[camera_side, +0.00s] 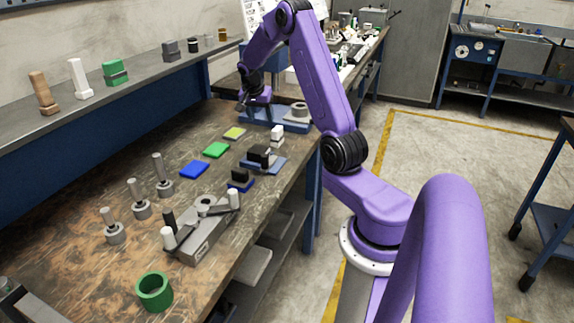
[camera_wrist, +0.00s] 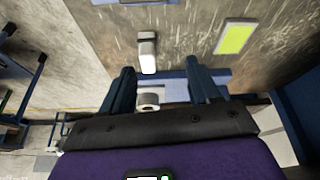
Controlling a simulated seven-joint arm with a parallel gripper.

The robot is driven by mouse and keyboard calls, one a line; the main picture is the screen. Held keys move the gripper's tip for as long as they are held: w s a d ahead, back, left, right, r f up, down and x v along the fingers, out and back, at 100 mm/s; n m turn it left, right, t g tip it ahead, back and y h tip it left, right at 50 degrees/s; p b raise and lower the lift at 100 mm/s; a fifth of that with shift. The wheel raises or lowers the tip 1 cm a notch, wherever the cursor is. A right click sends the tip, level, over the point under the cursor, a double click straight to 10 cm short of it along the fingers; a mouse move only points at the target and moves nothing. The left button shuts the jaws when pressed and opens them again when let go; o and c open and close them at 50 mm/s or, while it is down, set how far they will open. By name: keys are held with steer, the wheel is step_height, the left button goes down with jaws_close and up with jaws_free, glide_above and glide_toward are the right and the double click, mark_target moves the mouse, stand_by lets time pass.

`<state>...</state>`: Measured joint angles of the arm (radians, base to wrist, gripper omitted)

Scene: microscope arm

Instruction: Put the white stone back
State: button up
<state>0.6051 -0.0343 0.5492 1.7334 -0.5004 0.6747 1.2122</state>
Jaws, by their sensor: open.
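A white block (camera_side: 277,134), which may be the white stone, stands on the bench near its right edge. A white block-like piece (camera_wrist: 147,52) shows in the wrist view, just beyond my fingertips; it looks like the same block. My gripper (camera_side: 256,103) is at the far end of the bench, over or close to the blue tray (camera_side: 262,118), behind the white block. In the wrist view my gripper (camera_wrist: 159,80) has its fingers wide apart, with nothing held between them. A grey ring-shaped piece (camera_side: 298,109) is on the tray.
Yellow-green (camera_side: 234,133), green (camera_side: 216,150) and blue (camera_side: 194,170) pads lie on the bench. Black blocks (camera_side: 261,155) stand nearby. Several grey pegs (camera_side: 159,178), a grey fixture (camera_side: 205,232) and a green ring (camera_side: 154,291) are closer. A wall shelf (camera_side: 140,75) holds small blocks.

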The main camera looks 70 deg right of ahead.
steer(key=s+a+r+n+t+y, duration=0.1)
steer(key=s+a+r+n, duration=0.15)
steer(key=a+n, duration=0.9)
steer(key=s+a+r+n+t+y, duration=0.1)
steer(key=a+r+n+y, duration=0.15)
steer(key=a, duration=1.75)
steer(key=s+a+n, duration=0.3)
steer(key=s+n, duration=0.2)
steer(key=s, duration=0.3)
steer(key=s+a+n+g+y, duration=0.1)
steer(key=s+a+n, duration=0.3)
steer(key=s, duration=0.4)
steer(key=s+a+n+g, duration=0.1)
steer(key=s+a+n, duration=0.2)
steer(key=s, duration=0.6)
steer(key=n, duration=0.2)
steer(key=shift+a+r+n, duration=0.15)
steer(key=shift+r+n, duration=0.15)
steer(key=shift+n, duration=0.1)
